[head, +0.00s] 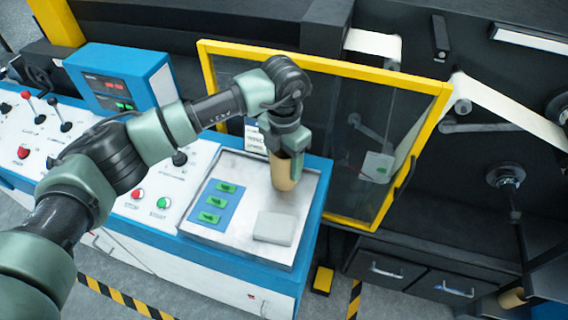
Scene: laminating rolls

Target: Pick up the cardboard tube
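The cardboard tube (283,173) is a tan cylinder standing upright on the light tray on top of the blue and white console. My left gripper (285,145) is over the tube's upper end, pointing down, with its fingers against the tube's sides. The fingers hide the tube's top, and the tube's lower end is at or just above the tray surface. I cannot tell if there is a small gap. My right gripper is not in view.
The tray (215,232) also holds a blue pad with green pieces (217,203) and a grey block (274,228). A yellow-framed guard door (424,135) stands close behind. Levers and buttons (137,194) are to the left. Another tan roll end (511,298) shows at lower right.

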